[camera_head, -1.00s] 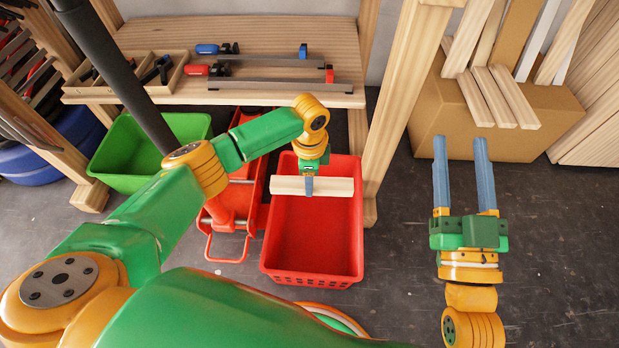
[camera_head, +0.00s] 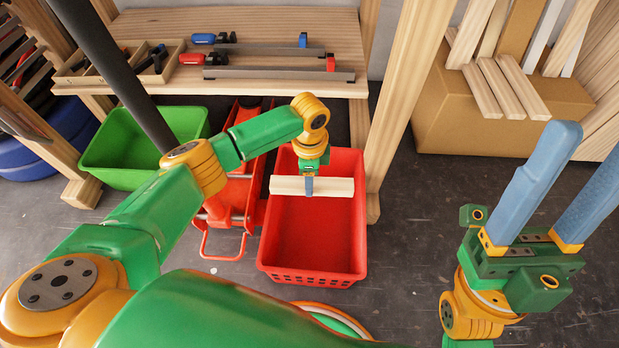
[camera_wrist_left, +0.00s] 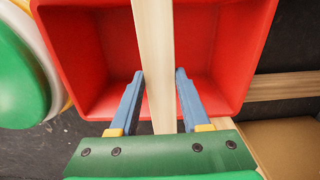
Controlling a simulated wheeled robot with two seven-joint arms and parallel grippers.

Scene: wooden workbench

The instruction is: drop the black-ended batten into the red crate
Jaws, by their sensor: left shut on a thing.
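A pale wooden batten (camera_head: 333,187) is held level over the back part of the red crate (camera_head: 318,245). No black end shows on it in either view. My left gripper (camera_head: 309,188) is shut on the batten near its middle and points down. In the left wrist view the batten (camera_wrist_left: 153,50) runs between the two blue fingers (camera_wrist_left: 160,85), with the red crate (camera_wrist_left: 90,68) beneath. The crate's visible floor looks empty. My right gripper (camera_head: 592,160) is open and empty at the right, its blue fingers well apart.
A green crate (camera_head: 137,155) and a red trolley (camera_head: 232,190) stand left of the red crate. A wooden bench (camera_head: 270,32) with clamps is behind, its post (camera_head: 400,95) at right. Several battens lie on a cardboard box (camera_head: 440,110).

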